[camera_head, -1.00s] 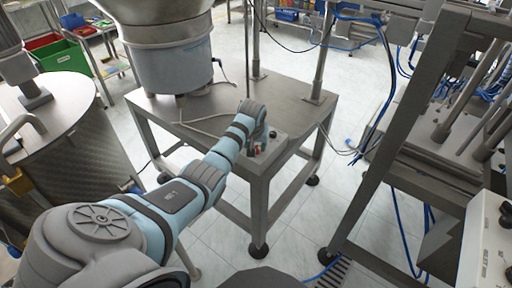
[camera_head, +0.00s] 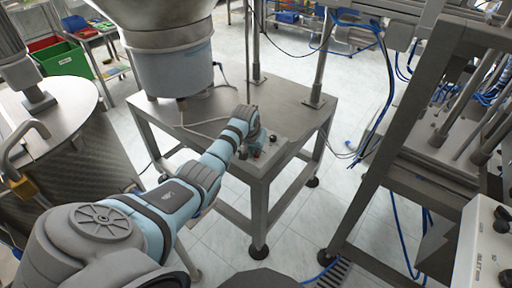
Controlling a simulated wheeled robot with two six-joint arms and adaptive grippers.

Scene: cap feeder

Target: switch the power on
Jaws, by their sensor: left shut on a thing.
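A small grey control box (camera_head: 282,146) sits on the front corner of the metal table. It has a black knob (camera_head: 272,139) and a small red power switch (camera_head: 257,154) near its front edge. My left arm reaches in from the left, with its wrist bent down over the box. My left gripper (camera_head: 246,152) is at the box beside the red part, shut on the power switch; its fingertips are mostly hidden by the wrist, so the exact hold is hard to see. My right gripper is not in view.
The metal table (camera_head: 300,102) carries a large bowl feeder (camera_head: 170,68) and upright posts. A metal frame (camera_head: 395,150) with blue hoses stands at the right, beside a white control panel (camera_head: 485,255).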

